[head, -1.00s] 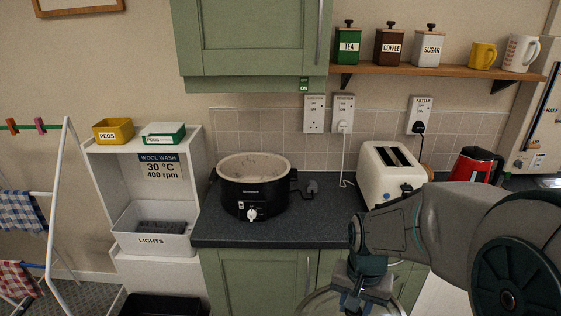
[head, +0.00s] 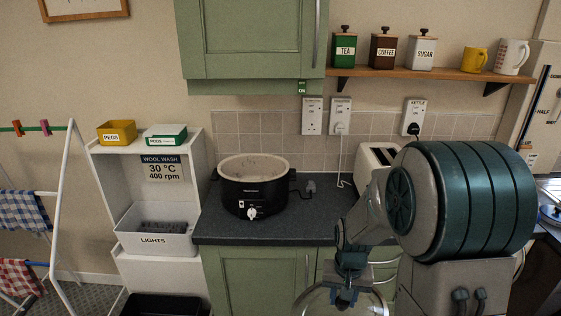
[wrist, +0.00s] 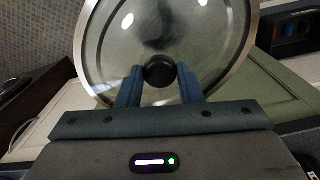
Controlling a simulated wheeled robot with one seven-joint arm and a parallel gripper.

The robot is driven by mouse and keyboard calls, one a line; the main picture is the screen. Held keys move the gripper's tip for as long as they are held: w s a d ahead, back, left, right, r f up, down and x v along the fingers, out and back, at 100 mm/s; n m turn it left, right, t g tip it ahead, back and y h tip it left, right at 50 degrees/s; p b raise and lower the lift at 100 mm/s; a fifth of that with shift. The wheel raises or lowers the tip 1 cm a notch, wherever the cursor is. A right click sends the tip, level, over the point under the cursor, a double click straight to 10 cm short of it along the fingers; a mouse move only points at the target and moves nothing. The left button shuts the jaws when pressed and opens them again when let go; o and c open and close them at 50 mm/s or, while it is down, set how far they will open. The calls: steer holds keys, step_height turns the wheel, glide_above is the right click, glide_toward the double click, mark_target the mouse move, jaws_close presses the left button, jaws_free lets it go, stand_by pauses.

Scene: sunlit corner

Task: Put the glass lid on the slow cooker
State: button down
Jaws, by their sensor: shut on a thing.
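The slow cooker (head: 253,186) is a black pot with a pale rim, standing open on the dark worktop. My gripper (wrist: 160,78) is shut on the black knob of the glass lid (wrist: 195,40), which has a steel rim. In the head view the lid (head: 318,296) is partly cut off at the bottom edge, in front of the green cupboards and below worktop height. My gripper (head: 347,290) in that view is to the right of the cooker, lower and nearer to me.
A cream toaster (head: 377,160) stands right of the cooker, partly hidden by my arm. A white shelf unit (head: 119,170) is on the left. A green wall cupboard (head: 250,40) hangs above.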

steer(key=w+f, duration=0.2)
steer(key=f, duration=0.1)
steer(key=w+f+n, duration=0.1)
steer(key=w+f, duration=0.1)
steer(key=w+f+n, duration=0.1)
steer(key=w+f, duration=0.1)
steer(key=f, duration=0.1)
steer(key=shift+f, duration=0.35)
steer(key=shift+r, duration=0.1)
